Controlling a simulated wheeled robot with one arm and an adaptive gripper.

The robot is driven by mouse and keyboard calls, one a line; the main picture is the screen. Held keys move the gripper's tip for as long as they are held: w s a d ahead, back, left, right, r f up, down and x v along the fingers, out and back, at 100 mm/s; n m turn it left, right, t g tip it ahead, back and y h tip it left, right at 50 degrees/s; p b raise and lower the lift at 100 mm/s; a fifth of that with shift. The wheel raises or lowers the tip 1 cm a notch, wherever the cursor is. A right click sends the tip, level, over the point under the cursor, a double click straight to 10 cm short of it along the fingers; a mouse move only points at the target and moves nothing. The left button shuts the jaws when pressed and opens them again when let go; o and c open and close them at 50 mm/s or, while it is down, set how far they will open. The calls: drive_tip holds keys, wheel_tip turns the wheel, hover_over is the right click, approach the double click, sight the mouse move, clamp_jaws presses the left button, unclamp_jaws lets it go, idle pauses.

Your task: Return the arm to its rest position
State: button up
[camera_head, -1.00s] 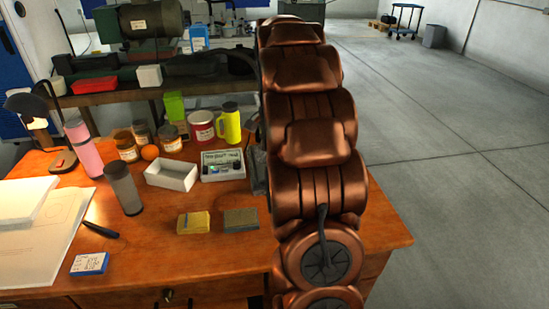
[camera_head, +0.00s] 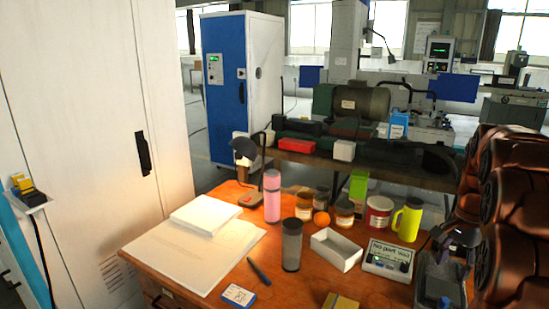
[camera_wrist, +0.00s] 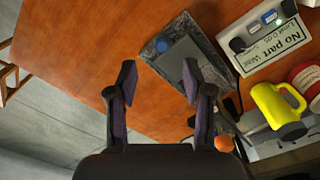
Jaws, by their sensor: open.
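My brown arm (camera_head: 515,215) stands upright along the right edge of the head view. In the wrist view my gripper (camera_wrist: 159,82) is open, its two dark fingers apart with nothing between them. It is over the bare wooden desk (camera_wrist: 75,50), beside a grey tray (camera_wrist: 150,52) with a dark flat piece in it and a blue spot at its corner. The tray also shows in the head view (camera_head: 428,285), partly behind my arm.
A display box (camera_head: 388,260), yellow flask (camera_head: 407,220), red-labelled jar (camera_head: 378,214), white open box (camera_head: 336,249), grey cup (camera_head: 291,246) and pink bottle (camera_head: 271,197) crowd the desk. A white cabinet (camera_head: 95,130) stands at the left. Floor shows beyond the desk edge (camera_wrist: 60,95).

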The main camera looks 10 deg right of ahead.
drive_tip(key=s+a+r+n+p, duration=0.1)
drive_tip(key=s+a+n+p, duration=0.1)
drive_tip(key=s+a+n, duration=0.45)
drive_tip(key=s+a+r+n+g+p, duration=0.15)
drive_tip(key=s+a, duration=0.25)
drive_tip(key=a, duration=0.6)
drive_tip(key=s+a+r+n+p, duration=0.2)
drive_tip(key=s+a+n, duration=0.1)
drive_tip(key=s+a, duration=0.4)
drive_tip(key=s+a+f+n+p, duration=0.1)
drive_tip(key=s+a+n, duration=0.3)
drive_tip(key=s+a, duration=0.2)
drive_tip(key=s, duration=0.2)
drive_tip(key=shift+s+f+p, duration=0.3)
drive_tip(key=shift+f+p, duration=0.05)
drive_tip(key=shift+p, duration=0.05)
